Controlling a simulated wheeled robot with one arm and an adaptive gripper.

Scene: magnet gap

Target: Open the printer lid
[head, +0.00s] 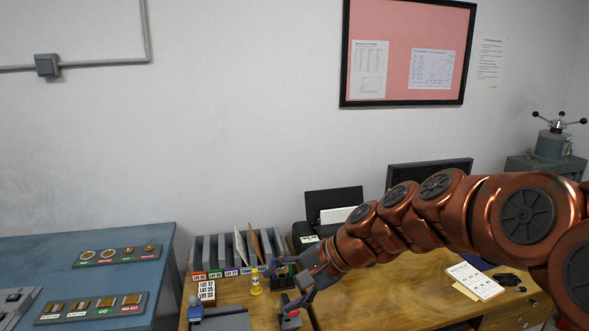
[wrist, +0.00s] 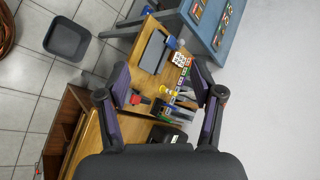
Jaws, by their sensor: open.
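The black printer (head: 306,231) stands on the wooden desk against the wall in the head view, with white paper (head: 338,215) in front of an upright black panel (head: 333,198). My arm hides its right and lower part, and I cannot tell how its lid sits. My gripper (head: 280,287) is open and empty, in front of and left of the printer in the head view. Its spread fingers also show in the wrist view (wrist: 160,76).
A file rack (head: 212,252) stands left of the printer. A blue bench (head: 100,240) is at left, a dark monitor (head: 428,172) at right. The wooden desk (head: 400,290) has bare room below my arm.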

